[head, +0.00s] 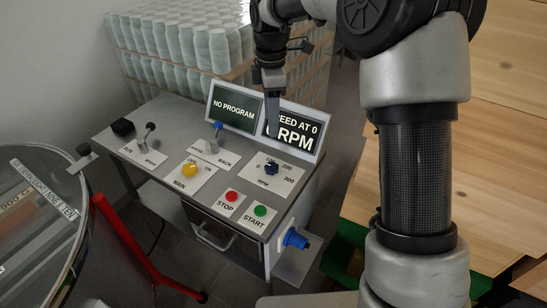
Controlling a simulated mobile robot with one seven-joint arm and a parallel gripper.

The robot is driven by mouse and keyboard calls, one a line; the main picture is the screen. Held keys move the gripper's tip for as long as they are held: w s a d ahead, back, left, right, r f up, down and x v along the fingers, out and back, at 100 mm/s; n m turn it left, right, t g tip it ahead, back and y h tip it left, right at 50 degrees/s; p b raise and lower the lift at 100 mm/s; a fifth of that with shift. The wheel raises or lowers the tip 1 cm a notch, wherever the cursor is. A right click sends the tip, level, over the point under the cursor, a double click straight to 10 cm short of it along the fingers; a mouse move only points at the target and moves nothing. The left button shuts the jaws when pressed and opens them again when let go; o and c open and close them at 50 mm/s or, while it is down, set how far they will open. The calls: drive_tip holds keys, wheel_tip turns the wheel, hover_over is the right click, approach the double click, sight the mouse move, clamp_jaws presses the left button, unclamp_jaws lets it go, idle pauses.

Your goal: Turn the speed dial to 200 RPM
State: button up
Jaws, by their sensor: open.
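The speed dial (271,168) is a dark blue knob on a white plate (286,181) marked 0, 300 and RPM, with other marks partly hidden. The plate is at the right of the grey control desk. My gripper (273,132) points down above and behind the dial, in front of the display, apart from the dial. It holds nothing that I can see. The right display screen (301,125) reads "...EED AT 0" and "RPM", partly covered by my gripper. I cannot tell the dial's exact pointing direction.
Near the dial are the red STOP button (232,196), green START button (260,211), yellow MAIN knob (189,169) and a blue-topped lever (217,131). The left screen (235,109) reads "NO PROGRAM". A blue plug (296,239) juts from the desk's side. White containers (190,45) are stacked behind.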

sight(272, 166)
wheel_tip(272, 166, down, 16)
drive_tip(key=shift+f+b, duration=0.15)
drive_tip(key=shift+b, duration=0.7)
drive_tip(key=c, duration=1.1)
drive_tip(key=shift+o, duration=0.3)
